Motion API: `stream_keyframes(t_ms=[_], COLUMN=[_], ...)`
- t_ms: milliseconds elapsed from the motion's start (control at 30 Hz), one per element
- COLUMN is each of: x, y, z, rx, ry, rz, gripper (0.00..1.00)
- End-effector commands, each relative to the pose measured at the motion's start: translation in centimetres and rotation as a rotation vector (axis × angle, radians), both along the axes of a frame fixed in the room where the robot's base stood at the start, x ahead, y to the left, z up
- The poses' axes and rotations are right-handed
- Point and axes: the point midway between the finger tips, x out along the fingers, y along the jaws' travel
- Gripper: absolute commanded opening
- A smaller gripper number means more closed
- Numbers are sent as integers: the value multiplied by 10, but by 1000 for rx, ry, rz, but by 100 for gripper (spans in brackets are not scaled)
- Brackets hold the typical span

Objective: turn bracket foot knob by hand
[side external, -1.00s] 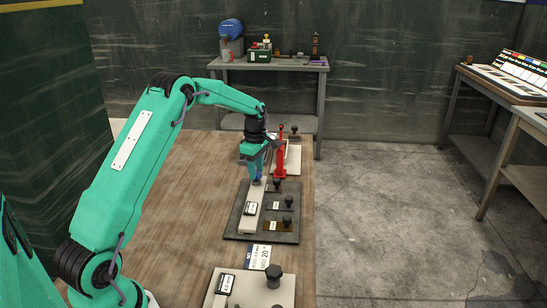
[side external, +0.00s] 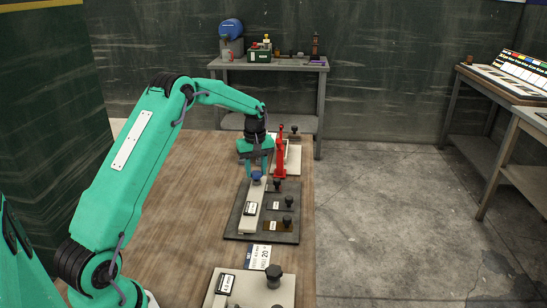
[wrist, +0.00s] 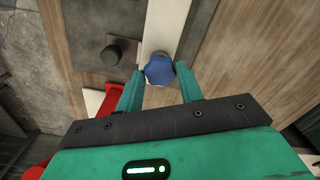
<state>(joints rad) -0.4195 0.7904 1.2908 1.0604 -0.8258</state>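The blue knob (side external: 256,176) sits at the far end of the pale bracket bar (side external: 250,207) on a dark plate (side external: 236,229). My gripper (side external: 258,172) points down at the knob from above. In the wrist view the knob (wrist: 159,69) lies between my two green fingertips (wrist: 160,68), with one at each side. They look very close to its sides. I cannot tell whether both press on it or a thin gap is left. The knob's underside is hidden.
A red upright lever (side external: 281,155) stands close behind and right of my gripper. Several small black knobs (side external: 288,201) stand on the dark plate to the right. A second pale plate with a black knob (side external: 274,272) is nearer the camera. The wooden tabletop (side external: 190,235) at left is clear.

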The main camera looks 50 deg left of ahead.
Motion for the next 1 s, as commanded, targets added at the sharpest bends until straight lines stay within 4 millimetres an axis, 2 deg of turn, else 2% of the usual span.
stream_keyframes(t_ms=[33, 100, 467, 1000], x=[0, 0, 0, 0], y=[0, 0, 0, 0], z=[0, 0, 2, 38], rx=[0, 0, 1, 1], ry=[0, 0, -1, -1], rz=[5, 6, 9, 10], gripper=[47, 55, 55, 55])
